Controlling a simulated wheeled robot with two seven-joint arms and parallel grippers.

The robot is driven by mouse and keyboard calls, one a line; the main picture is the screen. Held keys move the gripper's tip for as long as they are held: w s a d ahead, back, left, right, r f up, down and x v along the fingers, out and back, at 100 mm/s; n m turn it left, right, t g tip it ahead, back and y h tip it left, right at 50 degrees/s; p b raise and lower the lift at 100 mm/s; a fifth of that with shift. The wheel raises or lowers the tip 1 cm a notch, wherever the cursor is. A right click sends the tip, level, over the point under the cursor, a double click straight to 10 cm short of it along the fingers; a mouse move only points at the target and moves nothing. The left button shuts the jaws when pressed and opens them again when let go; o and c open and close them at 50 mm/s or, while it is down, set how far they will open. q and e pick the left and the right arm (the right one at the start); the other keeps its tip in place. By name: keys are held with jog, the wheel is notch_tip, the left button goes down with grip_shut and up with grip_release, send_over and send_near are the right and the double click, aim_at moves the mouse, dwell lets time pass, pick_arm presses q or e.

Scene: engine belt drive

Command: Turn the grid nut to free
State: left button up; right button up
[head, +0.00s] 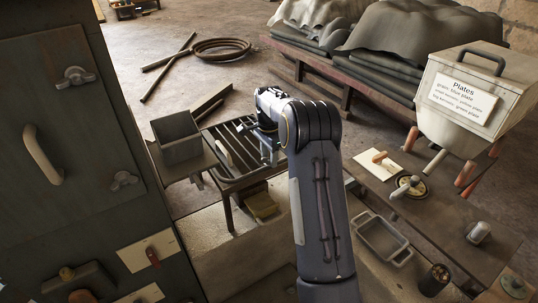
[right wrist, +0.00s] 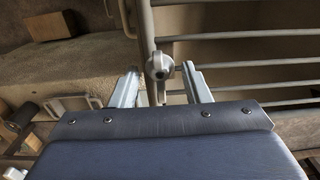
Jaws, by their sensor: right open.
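The grid nut (right wrist: 160,66) is a grey metal knob at the edge bar of the grid. It stands between the two fingertips of my right gripper (right wrist: 161,82), a little beyond them, with a gap on each side. My right gripper is open and empty. The grid (right wrist: 240,52) has several parallel metal bars. In the head view the grid (head: 232,152) lies on a low frame, and my right gripper (head: 269,153) is at its right edge. There the nut is hidden or too small to tell. My left gripper is not in view.
A grey open box (head: 177,139) stands left of the grid. A dark cabinet (head: 55,130) with wing nuts and a handle fills the left. A labelled plates box (head: 462,98) and a bench with a tray (head: 381,240) are at right. A wooden block (right wrist: 50,25) lies below the grid.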

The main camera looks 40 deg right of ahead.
grip_shut()
dwell(0.3)
jog(key=n+p, duration=0.1)
jog(key=n, duration=0.3)
jog(key=shift+r, duration=0.1)
jog(key=n, duration=0.4)
jog(key=shift+n, duration=0.3)
jog(key=n, duration=0.4)
jog(key=shift+n+p, duration=0.3)
jog(key=n, duration=0.4)
jog(key=shift+n, duration=0.3)
